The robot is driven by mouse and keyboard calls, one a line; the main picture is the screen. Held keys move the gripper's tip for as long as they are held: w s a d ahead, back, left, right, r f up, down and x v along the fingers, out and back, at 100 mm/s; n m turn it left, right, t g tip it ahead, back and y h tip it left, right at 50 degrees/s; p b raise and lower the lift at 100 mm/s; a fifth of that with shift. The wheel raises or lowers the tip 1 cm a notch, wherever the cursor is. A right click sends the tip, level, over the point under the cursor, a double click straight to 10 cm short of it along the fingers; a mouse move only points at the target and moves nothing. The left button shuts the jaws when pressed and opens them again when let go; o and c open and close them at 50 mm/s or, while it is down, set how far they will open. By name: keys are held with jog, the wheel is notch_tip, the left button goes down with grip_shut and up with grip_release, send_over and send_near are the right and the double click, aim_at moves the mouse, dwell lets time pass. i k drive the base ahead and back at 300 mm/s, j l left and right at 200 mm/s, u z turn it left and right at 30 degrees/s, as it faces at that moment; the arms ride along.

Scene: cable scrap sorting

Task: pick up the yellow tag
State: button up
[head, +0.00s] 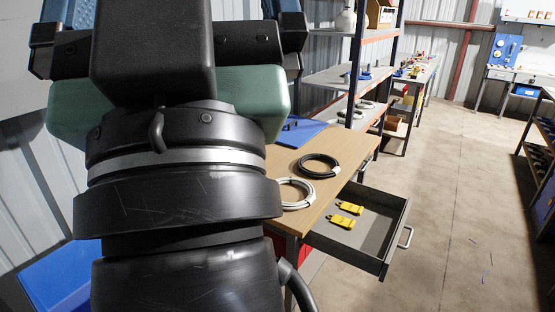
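My gripper (168,40) is large at the upper left, close to the camera and seen from behind. Its two sides stand wide apart, so it looks open. My wrist hides the space between its fingers and their tips. It is well left of the drawer in the picture, and touches neither tag.
A wooden workbench (345,143) above the drawer holds a black cable coil (317,164), a white cable coil (295,194) and a blue sheet (301,131). A shelf rack (345,75) stands behind. A blue bin (62,279) is at lower left.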

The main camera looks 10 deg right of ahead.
aim_at(356, 209)
jog(key=z, duration=0.65)
jog(key=i+z, duration=0.4)
jog(key=i+j+z, duration=0.25)
jog(key=i+z, duration=0.15)
jog(key=i, duration=0.2)
jog(key=i+j+z, duration=0.4)
jog(key=i+l, duration=0.05)
jog(key=l, duration=0.05)
